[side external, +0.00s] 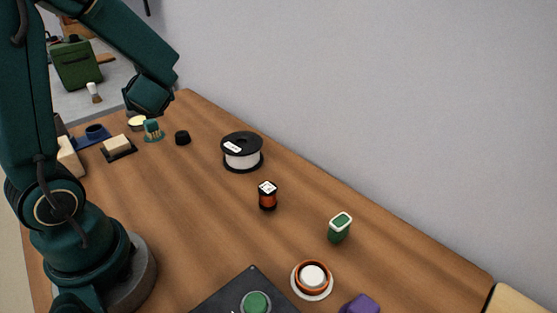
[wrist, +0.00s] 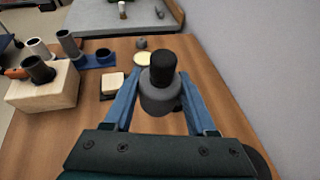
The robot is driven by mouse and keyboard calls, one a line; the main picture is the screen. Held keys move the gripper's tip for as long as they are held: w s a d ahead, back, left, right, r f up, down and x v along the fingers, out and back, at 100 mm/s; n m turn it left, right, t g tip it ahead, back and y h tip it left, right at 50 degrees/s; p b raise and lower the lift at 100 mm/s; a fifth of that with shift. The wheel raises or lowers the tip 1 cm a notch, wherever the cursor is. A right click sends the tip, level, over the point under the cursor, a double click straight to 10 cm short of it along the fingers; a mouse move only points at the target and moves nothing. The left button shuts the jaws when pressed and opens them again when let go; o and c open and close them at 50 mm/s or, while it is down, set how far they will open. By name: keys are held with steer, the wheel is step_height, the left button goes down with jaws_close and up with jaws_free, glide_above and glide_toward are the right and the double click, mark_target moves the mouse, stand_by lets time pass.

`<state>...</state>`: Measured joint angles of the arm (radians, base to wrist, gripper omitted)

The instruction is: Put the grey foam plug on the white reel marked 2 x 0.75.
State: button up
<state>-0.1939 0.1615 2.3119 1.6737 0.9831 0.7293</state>
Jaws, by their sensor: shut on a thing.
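The grey foam plug (wrist: 158,100) is between the two blue fingers of my gripper (wrist: 161,75) in the wrist view. It has a wide grey body and a narrower, darker end. My gripper is shut on it. In the side view my wrist is above the far end of the table; the fingers and the plug cannot be made out there. The white reel (side external: 243,161) stands on the table with a black rim and white winding, to the right of my wrist. A pale label lies on its top; its print is too small to read. Its top shows no plug.
A black cap (side external: 182,138) is left of the reel. A cream block (side external: 116,144) and a blue tray (side external: 95,133) are at left. The wall runs behind.

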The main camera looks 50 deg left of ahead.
steer(key=w+d+r+m+t+h, duration=0.1)
steer(key=w+d+r+m+t, duration=0.25)
steer(key=w, duration=0.25)
glide_above(241, 142)
steer(key=shift+n, duration=0.25)
step_height(241, 142, down, 7)
steer(key=shift+f, duration=2.05)
steer(key=o, duration=1.3)
steer(key=shift+f, duration=0.1)
